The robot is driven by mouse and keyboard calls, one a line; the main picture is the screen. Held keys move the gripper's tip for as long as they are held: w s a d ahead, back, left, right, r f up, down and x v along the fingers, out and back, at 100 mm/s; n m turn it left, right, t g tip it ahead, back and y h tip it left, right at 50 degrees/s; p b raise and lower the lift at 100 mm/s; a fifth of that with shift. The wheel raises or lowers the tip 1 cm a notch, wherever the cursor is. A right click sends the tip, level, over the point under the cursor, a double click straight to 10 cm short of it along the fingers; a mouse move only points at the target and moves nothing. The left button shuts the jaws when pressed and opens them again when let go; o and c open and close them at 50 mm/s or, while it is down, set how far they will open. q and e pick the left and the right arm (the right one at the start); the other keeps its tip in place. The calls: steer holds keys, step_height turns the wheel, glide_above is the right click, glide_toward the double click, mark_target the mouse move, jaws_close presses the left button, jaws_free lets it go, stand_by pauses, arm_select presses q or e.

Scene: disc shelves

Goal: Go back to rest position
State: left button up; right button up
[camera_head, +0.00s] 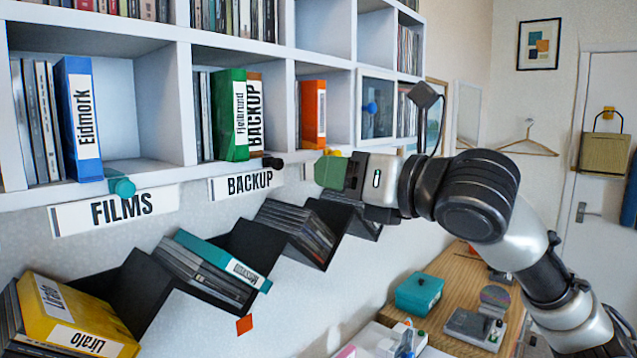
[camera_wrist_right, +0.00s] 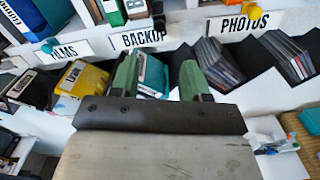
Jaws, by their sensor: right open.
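My right gripper (camera_head: 330,171) has green fingertips and points left, in front of the shelf's lower edge, near the right end of the BACKUP label (camera_head: 248,182). In the right wrist view its two green fingers (camera_wrist_right: 159,76) stand apart with nothing held between them. Past the fingers, the teal case (camera_wrist_right: 151,75) in the zigzag rack shows in the gap. My right arm reaches in from the lower right. My left gripper is not in view.
The white shelf (camera_head: 150,172) holds a blue Eidmork case (camera_head: 78,118), a green Fjelbrund case (camera_head: 230,115) and an orange case (camera_head: 313,115). Below, the black zigzag rack (camera_head: 135,290) holds a yellow Lirafo case (camera_head: 70,315). A wooden desk (camera_head: 440,290) with a teal box (camera_head: 419,294) stands lower right.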

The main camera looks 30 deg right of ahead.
steer(key=shift+s, duration=0.25)
stand_by(0.3)
